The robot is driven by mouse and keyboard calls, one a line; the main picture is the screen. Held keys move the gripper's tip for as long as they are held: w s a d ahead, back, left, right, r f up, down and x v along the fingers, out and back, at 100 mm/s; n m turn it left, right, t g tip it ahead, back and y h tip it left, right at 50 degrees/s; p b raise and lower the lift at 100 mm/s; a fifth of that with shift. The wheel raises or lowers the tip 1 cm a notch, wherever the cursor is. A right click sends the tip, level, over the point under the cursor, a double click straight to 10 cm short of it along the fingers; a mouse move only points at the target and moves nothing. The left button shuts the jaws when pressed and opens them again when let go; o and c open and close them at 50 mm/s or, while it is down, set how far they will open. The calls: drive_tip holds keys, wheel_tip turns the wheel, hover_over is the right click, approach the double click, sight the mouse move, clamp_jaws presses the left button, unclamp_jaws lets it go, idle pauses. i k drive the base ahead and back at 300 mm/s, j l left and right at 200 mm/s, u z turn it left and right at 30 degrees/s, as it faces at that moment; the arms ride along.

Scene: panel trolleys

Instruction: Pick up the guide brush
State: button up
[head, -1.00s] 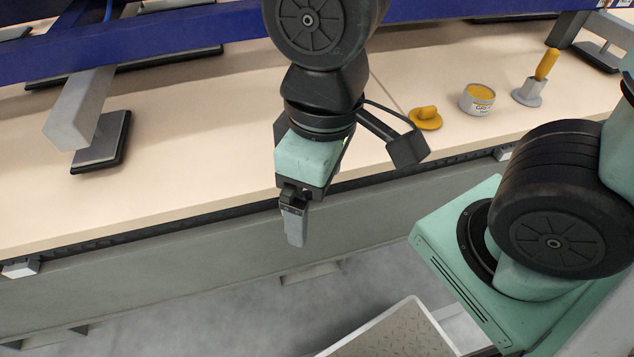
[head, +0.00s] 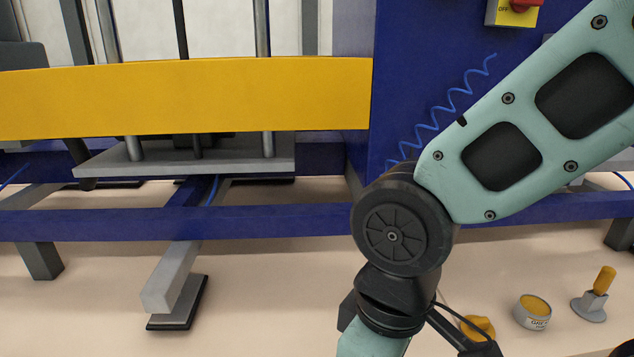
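An upright yellow handle in a small grey holder, which looks like the guide brush (head: 604,281), stands on the pale work surface at the lower right in the head view. Its bristles cannot be seen; the lower end is inside the holder (head: 589,308).
An open tin (head: 532,311) with yellow contents and a yellow knobbed piece (head: 478,327) lie between my wrist and the brush. A blue rail (head: 270,221) crosses behind, below a yellow beam (head: 190,98). A grey padded foot (head: 180,298) stands at left.

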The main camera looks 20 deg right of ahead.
sight(608, 275)
drive_tip(key=z, duration=1.8)
